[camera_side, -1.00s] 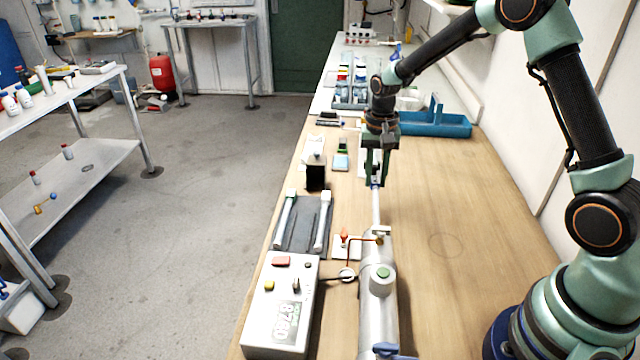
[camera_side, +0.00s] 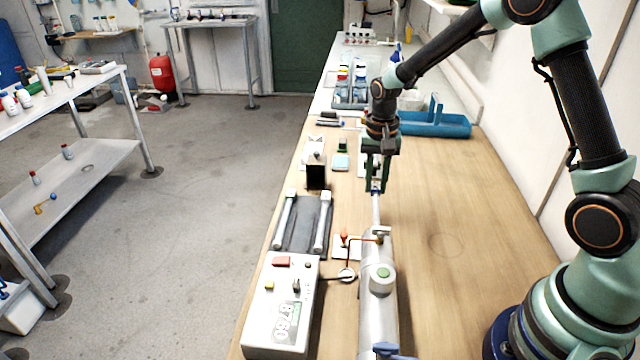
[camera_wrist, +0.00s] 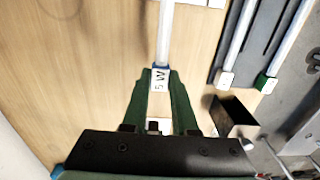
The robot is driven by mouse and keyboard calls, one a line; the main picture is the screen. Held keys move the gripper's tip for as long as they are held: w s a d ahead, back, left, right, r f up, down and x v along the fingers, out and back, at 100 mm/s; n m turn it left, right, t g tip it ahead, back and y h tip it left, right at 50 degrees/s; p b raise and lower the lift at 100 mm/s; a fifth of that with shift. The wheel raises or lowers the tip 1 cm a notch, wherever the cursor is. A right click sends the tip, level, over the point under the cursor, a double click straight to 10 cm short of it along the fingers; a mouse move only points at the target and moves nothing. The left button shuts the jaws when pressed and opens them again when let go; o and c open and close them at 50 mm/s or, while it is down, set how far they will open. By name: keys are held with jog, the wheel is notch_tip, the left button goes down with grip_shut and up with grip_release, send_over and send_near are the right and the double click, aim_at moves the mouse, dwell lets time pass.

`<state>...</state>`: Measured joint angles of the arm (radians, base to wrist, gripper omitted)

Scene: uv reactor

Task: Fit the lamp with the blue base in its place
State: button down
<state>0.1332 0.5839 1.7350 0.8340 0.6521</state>
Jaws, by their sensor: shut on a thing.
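The lamp with the blue base (camera_wrist: 160,79) is a thin white tube with a "5 W" label on its base. My gripper (camera_side: 377,187) is shut on this base; in the wrist view, the green fingers (camera_wrist: 160,88) stand on both sides of it. The lamp's white tube (camera_side: 376,208) points toward the near end of the bench, in line with the grey metal reactor cylinder (camera_side: 379,325). The tube's front end meets the reactor's far end. How deep it sits inside is hidden.
Two other lamps (camera_side: 285,222) (camera_side: 321,222) lie on a dark grey mat (camera_side: 303,240) left of the reactor. A white control box (camera_side: 262,318) is nearer. The bench right of the reactor is clear.

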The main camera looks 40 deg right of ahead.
aim_at(378, 219)
jog(key=shift+s+a, duration=4.45)
dwell(1.1)
jog(key=c, duration=0.6)
grip_release()
notch_tip(378, 219, up, 12)
jog(key=shift+r, duration=0.1)
jog(key=s+d+r+n+t, duration=0.3)
jog(key=s+r+n+t, duration=0.2)
jog(key=n, duration=0.4)
jog(key=shift+s+r+t, duration=0.4)
jog(key=shift+s+r, duration=0.05)
jog(key=shift+r, duration=0.25)
